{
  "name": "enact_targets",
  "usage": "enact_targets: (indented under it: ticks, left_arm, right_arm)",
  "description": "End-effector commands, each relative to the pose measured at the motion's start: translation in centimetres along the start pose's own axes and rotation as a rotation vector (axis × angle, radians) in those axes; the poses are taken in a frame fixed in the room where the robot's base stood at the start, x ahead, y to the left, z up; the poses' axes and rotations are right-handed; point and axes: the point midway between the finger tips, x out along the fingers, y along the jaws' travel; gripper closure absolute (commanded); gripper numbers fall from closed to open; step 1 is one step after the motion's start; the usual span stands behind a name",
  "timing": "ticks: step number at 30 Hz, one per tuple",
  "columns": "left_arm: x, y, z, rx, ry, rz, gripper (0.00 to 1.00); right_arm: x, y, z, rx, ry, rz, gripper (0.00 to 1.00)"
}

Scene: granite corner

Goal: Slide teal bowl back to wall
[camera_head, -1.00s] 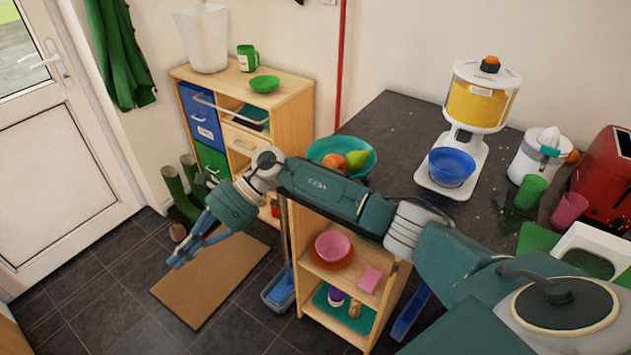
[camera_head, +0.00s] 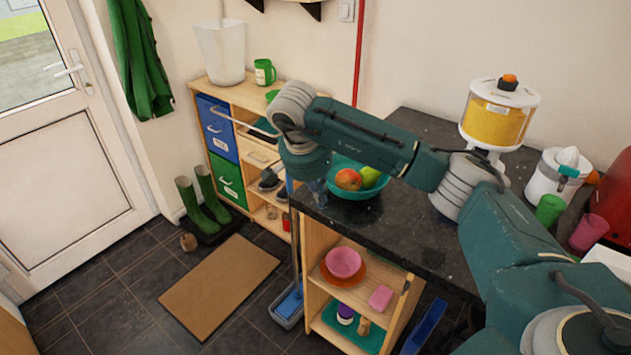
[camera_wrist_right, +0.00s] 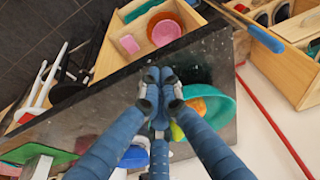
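The teal bowl (camera_head: 357,193) stands on the dark granite counter (camera_head: 400,228), near its left end, with a red-orange fruit (camera_head: 348,179) and a green fruit (camera_head: 370,177) in it. My right arm passes over the bowl's back part and hides some of it. My right gripper (camera_head: 318,191) points down at the counter's left end, just left of the bowl. In the right wrist view the blue fingers (camera_wrist_right: 159,82) are drawn together and hold nothing, with the bowl (camera_wrist_right: 222,104) close beside them. I cannot tell whether they touch it. My left gripper is not in view.
The wall is behind the counter. Below are open shelves with a pink bowl (camera_head: 343,262). A wooden cabinet stands at left.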

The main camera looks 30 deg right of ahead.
Motion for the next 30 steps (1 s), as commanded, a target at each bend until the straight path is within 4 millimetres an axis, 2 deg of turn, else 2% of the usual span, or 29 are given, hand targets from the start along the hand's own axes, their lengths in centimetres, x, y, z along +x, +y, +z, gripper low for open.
enact_targets:
  ticks: [3,6,10,26,30]
  left_arm:
    - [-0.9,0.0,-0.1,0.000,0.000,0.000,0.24]
    - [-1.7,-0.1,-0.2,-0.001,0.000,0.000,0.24]
    - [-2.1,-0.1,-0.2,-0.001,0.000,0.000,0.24]
    - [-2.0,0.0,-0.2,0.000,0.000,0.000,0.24]
    - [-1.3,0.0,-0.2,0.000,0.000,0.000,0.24]
  right_arm:
    - [2.3,0.1,0.0,0.000,-0.002,0.004,1.00]
    - [2.2,0.0,-2.0,0.005,-0.002,0.000,1.00]
    - [2.8,0.0,-3.1,0.002,-0.002,0.000,1.00]
    - [3.3,-0.1,-4.1,0.002,-0.001,-0.002,1.00]
    - [4.2,0.0,-6.6,0.008,0.001,0.000,1.00]
